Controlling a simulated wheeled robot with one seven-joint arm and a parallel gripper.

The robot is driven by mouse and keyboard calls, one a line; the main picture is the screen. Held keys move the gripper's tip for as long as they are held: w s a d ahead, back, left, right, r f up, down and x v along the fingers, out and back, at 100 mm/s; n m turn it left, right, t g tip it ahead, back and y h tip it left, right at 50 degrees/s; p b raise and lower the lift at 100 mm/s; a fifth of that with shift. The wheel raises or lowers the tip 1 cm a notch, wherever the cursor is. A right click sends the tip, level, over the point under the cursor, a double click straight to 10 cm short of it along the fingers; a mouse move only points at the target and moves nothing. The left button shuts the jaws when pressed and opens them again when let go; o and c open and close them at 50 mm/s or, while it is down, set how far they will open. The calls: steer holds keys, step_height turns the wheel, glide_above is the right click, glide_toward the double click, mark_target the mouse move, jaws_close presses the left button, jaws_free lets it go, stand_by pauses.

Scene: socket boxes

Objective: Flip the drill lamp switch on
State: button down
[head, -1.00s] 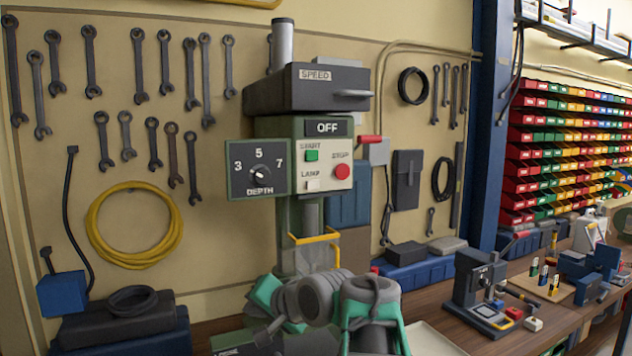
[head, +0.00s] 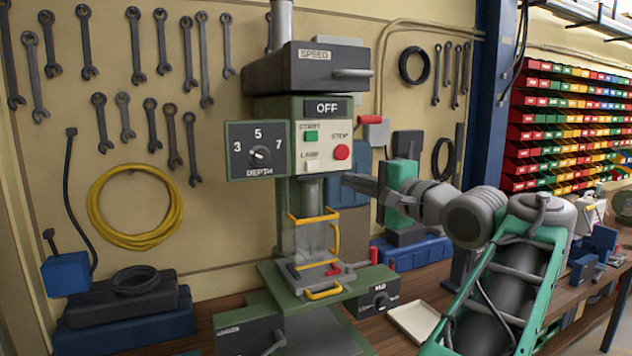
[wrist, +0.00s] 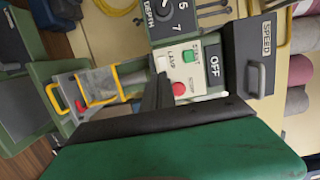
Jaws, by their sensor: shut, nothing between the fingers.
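The drill press stands against the pegboard. The lamp switch also shows in the wrist view (wrist: 161,64). My gripper (head: 352,179) is to the right of the panel and slightly below the switch in the head view. Its fingers (wrist: 154,82) are shut and empty, in front of the panel and close to the LAMP label in the wrist view. I cannot tell whether they touch anything, or the switch's position.
A red-tipped lever (head: 371,119) sticks out beside the panel. The yellow-edged guard (head: 316,235) is below it, above the drill table. A depth dial (head: 258,154) is on the left. A pale tray (head: 414,318) lies on the bench.

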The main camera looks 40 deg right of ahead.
mark_target(308, 168)
steer(key=w, duration=0.4)
steer(key=w+p, duration=0.1)
steer(key=w, duration=0.3)
steer(key=w+d, duration=0.1)
steer(key=w, duration=0.3)
steer(key=shift+w, duration=0.25)
